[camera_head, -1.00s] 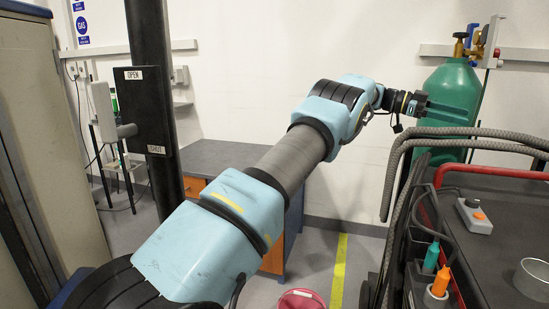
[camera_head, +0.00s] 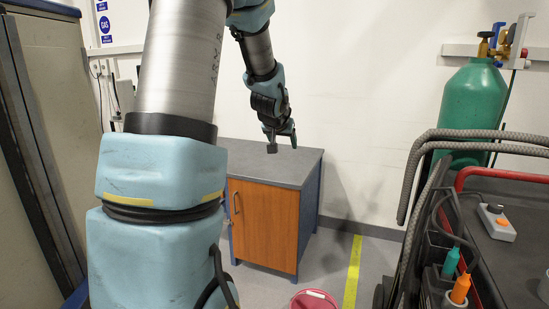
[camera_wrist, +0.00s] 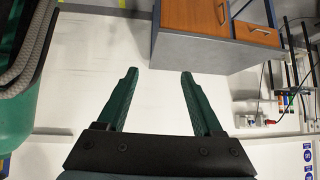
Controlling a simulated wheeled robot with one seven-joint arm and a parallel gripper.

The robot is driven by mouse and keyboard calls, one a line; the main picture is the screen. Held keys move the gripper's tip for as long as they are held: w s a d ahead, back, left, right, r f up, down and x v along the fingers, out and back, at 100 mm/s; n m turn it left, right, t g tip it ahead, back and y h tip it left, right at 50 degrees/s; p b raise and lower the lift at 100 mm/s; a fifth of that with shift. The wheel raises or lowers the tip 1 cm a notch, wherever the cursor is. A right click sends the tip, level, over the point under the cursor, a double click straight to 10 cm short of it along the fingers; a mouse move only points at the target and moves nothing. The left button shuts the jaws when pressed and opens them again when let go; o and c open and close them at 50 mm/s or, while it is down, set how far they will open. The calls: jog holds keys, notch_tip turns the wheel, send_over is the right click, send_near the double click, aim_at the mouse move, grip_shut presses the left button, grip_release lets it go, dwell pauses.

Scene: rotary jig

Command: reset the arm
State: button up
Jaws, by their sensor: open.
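The wall shows behind the fingers there. My arm's large links cover the left middle of the head view.
A green gas cylinder (camera_head: 468,108) stands at the right, behind a dark bench with a red rail (camera_head: 500,171) and thick grey hoses (camera_head: 424,165). A tall locker (camera_head: 45,130) is at the left. A red bucket (camera_head: 314,300) stands on the floor near a yellow line (camera_head: 352,275).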

jog(key=s+a+f+g, duration=0.2)
jog(key=s+a+f, duration=0.1)
jog(key=s, duration=0.6)
jog(key=s+a+f+n+g+y, duration=0.1)
jog(key=s+a+f+g, duration=0.2)
jog(key=s, duration=0.7)
jog(key=s+a+f+n+g+y, duration=0.1)
jog(key=s+a+f+g, duration=0.1)
jog(key=s, duration=0.7)
notch_tip(320, 180, down, 2)
jog(key=shift+s+a+g, duration=0.15)
jog(key=shift+a+g, duration=0.25)
jog(key=shift+a, duration=0.25)
